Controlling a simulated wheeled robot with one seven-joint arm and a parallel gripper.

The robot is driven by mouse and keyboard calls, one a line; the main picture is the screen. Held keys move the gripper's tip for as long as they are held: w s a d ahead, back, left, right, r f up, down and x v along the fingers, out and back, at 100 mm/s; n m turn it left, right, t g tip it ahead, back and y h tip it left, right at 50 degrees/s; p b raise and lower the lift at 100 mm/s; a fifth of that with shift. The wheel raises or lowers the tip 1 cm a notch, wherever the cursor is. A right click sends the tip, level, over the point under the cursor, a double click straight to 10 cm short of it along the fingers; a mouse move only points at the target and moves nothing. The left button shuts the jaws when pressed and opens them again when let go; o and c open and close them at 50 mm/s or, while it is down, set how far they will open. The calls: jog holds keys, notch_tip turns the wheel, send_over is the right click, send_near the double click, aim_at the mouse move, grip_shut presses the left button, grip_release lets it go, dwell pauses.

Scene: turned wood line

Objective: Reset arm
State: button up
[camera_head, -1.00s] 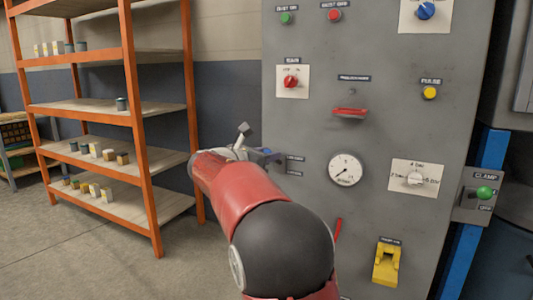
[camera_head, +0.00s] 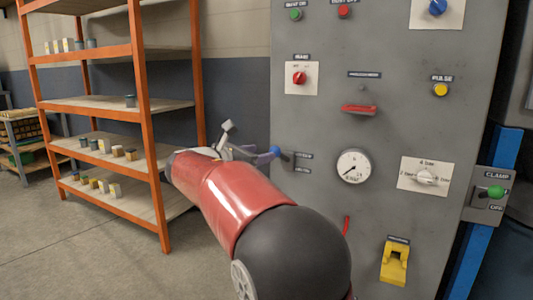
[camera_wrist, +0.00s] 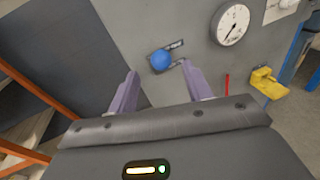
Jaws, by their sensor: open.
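My gripper (camera_wrist: 160,78) is open and empty in the wrist view, its two fingers pointing at the grey panel (camera_wrist: 203,60). A blue ball knob (camera_wrist: 161,60) on the panel shows between and just beyond the fingertips. In the head view, my red and black arm reaches in from the bottom to the panel's left edge. There my gripper (camera_head: 258,156) is small and partly hidden by my arm, close beside the blue knob (camera_head: 275,151). I cannot tell whether they touch.
The panel carries a red handle (camera_head: 358,109), a gauge (camera_head: 353,167), a white selector plate (camera_head: 424,176) and a yellow switch (camera_head: 394,264). A clamp box (camera_head: 489,194) is at right. An orange shelf rack (camera_head: 146,130) stands at left. The floor (camera_head: 80,250) before it is clear.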

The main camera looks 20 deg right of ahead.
jog(key=shift+s+a, duration=0.15)
jog(key=shift+a, duration=0.1)
jog(key=s+f+m+g+y, duration=0.1)
jog(key=s+f+m+y, duration=0.35)
jog(key=s, duration=0.45)
jog(key=s+f+m+g+y, duration=0.1)
jog(key=s+f+m+y, duration=0.2)
jog(key=s+f+m, duration=0.45)
jog(key=s+a+f+m+y, duration=0.4)
jog(key=s+a, duration=0.1)
jog(key=s, duration=0.3)
jog(key=s+a+f+m+y, duration=0.4)
jog(key=s+a+f+m, duration=0.1)
jog(key=s, duration=0.3)
jog(key=shift+a+m+t, duration=0.3)
jog(key=shift+a, duration=0.5)
